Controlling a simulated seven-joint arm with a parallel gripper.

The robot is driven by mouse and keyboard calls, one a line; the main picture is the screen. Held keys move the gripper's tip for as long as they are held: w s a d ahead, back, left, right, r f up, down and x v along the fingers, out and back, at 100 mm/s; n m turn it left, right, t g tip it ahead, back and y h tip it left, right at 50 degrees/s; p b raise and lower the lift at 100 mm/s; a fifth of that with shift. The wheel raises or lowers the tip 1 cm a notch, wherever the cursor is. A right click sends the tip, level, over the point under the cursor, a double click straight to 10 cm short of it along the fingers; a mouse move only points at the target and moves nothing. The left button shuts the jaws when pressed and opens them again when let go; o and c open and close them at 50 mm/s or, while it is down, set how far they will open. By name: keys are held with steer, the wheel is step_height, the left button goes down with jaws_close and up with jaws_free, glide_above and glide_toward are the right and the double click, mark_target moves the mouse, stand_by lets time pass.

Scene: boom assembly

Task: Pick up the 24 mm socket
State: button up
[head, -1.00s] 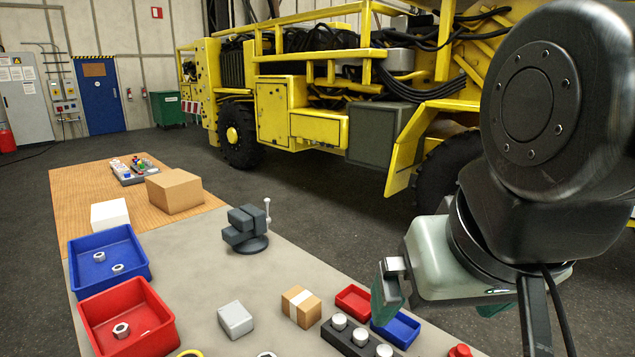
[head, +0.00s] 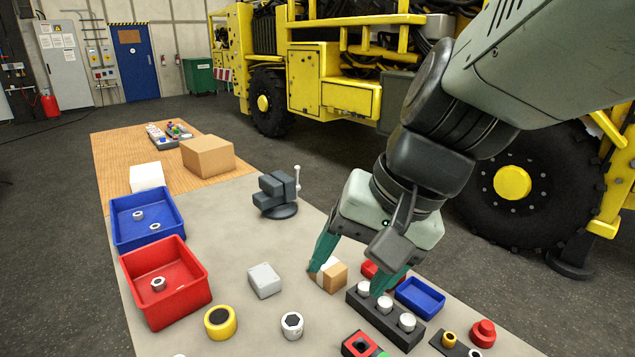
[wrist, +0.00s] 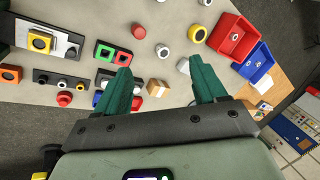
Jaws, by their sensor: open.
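Three silver-white cylinders stand in a row on a dark rail (head: 385,318) in the head view. A separate silver cylinder with a dark hole (head: 292,325) stands on the table nearer the camera. It also shows in the wrist view (wrist: 162,51). Both kinds look like sockets, but no size marking is legible, so I cannot tell which is the 24 mm socket. My gripper (head: 349,281) is open and empty, with its green fingers pointing down near the cardboard box and the rail's far end. In the wrist view its fingers (wrist: 162,78) are spread wide apart.
A taped cardboard box (head: 334,277) lies by the fingers. A grey block (head: 265,280) and a yellow ring (head: 220,322) are to the left. Red (head: 205,282) and blue (head: 178,222) bins hold nuts. A small blue tray (head: 420,297) is right of the gripper. A vise (head: 278,195) stands behind.

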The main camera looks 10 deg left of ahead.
steer(key=w+a+f+m+g+y, duration=0.2)
steer(key=w+a+f+m+y, duration=0.1)
steer(key=a+f, duration=0.5)
steer(key=w+a+f+m+g+y, duration=0.3)
steer(key=w+a+f, duration=0.15)
steer(key=a, duration=0.45)
steer(key=a+f+m+t+y, duration=0.1)
steer(key=a+f+m, duration=0.2)
steer(key=f, duration=0.4)
steer(key=a+f+m+t+y, duration=0.1)
steer(key=a+f+m, duration=0.2)
steer(key=f, duration=0.5)
steer(key=a+f+m+y, duration=0.1)
steer(key=a+f+m, duration=0.3)
steer(key=f, duration=0.3)
steer(key=shift+s+f+t, duration=0.2)
steer(key=shift+s+t, duration=0.15)
steer(key=shift+t, duration=0.05)
steer(key=shift+m, duration=0.3)
steer(key=x, duration=0.4)
steer(key=shift+a+f, duration=0.2)
steer(key=shift+a, duration=0.05)
steer(key=shift+x, duration=3)
steer(key=shift+w+r, duration=0.1)
steer(key=c, duration=1.2)
